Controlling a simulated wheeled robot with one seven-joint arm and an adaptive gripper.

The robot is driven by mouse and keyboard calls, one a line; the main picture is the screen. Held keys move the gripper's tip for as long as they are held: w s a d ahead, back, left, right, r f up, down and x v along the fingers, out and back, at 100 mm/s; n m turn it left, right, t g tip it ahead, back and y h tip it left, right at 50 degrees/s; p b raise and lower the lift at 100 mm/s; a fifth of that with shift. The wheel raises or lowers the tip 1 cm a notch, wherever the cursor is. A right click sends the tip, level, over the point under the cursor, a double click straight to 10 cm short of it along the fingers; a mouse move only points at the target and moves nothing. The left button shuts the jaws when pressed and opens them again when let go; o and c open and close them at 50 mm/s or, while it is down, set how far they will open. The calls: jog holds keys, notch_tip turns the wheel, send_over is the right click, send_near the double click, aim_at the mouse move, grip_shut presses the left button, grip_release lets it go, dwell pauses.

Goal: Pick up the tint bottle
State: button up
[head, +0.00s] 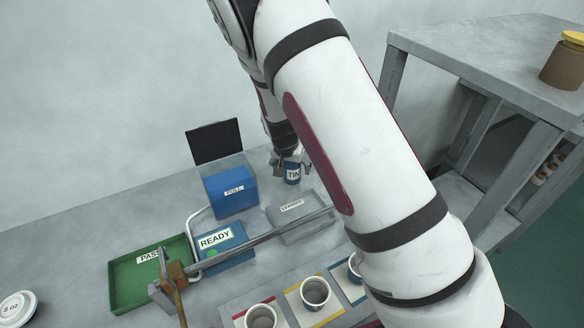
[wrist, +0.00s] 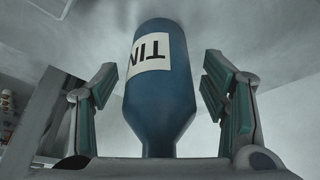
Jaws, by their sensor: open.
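The tint bottle (head: 292,172) is blue with a white label reading "TIN" and stands on the grey table at the back, partly hidden by my gripper and arm in the head view. In the wrist view the bottle (wrist: 160,100) fills the middle, its label upside down and its narrow neck toward my palm. My gripper (wrist: 160,85) is open, with one finger on each side of the bottle and a visible gap on both sides. In the head view my gripper (head: 284,160) is at the bottle's upper part.
A blue box marked "FULL" (head: 231,198) with a dark panel behind stands left of the bottle. A grey tray marked "LEANING" (head: 305,228) lies in front. A blue "READY" box (head: 222,253), green "PASS" tray (head: 125,285) and white cups (head: 314,291) are nearer. A grey shelf (head: 480,60) stands right.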

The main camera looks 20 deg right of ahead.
jog(key=c, duration=1.3)
